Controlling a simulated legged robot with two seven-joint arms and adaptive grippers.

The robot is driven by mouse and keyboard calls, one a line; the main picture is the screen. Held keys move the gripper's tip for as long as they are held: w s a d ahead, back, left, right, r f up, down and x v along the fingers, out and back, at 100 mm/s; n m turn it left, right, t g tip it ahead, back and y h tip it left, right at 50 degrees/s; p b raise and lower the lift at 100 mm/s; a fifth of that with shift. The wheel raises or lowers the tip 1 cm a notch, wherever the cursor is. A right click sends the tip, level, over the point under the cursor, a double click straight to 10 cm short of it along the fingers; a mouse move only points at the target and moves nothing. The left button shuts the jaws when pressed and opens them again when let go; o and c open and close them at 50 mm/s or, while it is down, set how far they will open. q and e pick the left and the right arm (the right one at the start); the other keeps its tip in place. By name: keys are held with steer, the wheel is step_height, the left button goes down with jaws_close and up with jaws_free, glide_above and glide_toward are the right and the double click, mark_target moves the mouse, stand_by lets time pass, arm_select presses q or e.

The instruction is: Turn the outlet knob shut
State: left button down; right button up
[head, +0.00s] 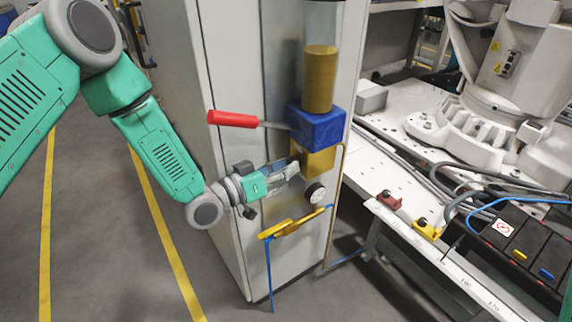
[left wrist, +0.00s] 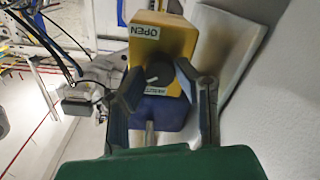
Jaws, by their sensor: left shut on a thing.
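My left gripper (head: 290,172) reaches in from the left at the yellow block (head: 318,161) under the blue block (head: 318,127) on the cabinet front. In the left wrist view, the dark round outlet knob (left wrist: 160,72) sits on the yellow block (left wrist: 165,42), close to the blue block (left wrist: 160,112). My left gripper (left wrist: 165,85) has one finger on each side of the knob and is shut on it. A label reading OPEN shows beyond the knob, and a second label lies beside it. The knob is hidden in the head view. My right gripper is not in view.
A red-handled lever (head: 232,118) sticks out left, above my gripper. A round gauge (head: 315,194) and a yellow fitting (head: 293,223) with blue hose sit below. A white bench (head: 400,150) with a robot base and cables stands right. Floor at left is clear.

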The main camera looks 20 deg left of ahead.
arm_select(q)
steer(key=n, duration=0.5)
steer(key=shift+w+a+r+n, duration=0.15)
steer(key=shift+w+a+n, duration=0.05)
steer(key=shift+n, duration=0.1)
steer(key=n, duration=0.5)
steer(key=shift+b, duration=0.4)
steer(key=shift+n, duration=0.3)
steer(key=c, duration=1.2)
jaws_free()
steer(key=shift+a+f+g, duration=0.1)
steer(key=shift+f+g, duration=0.1)
steer(key=shift+g, duration=0.1)
steer(key=v, duration=1.2)
steer(key=shift+w+a+f, duration=0.1)
steer(key=shift+a+f, duration=0.05)
steer(key=shift+f, duration=0.05)
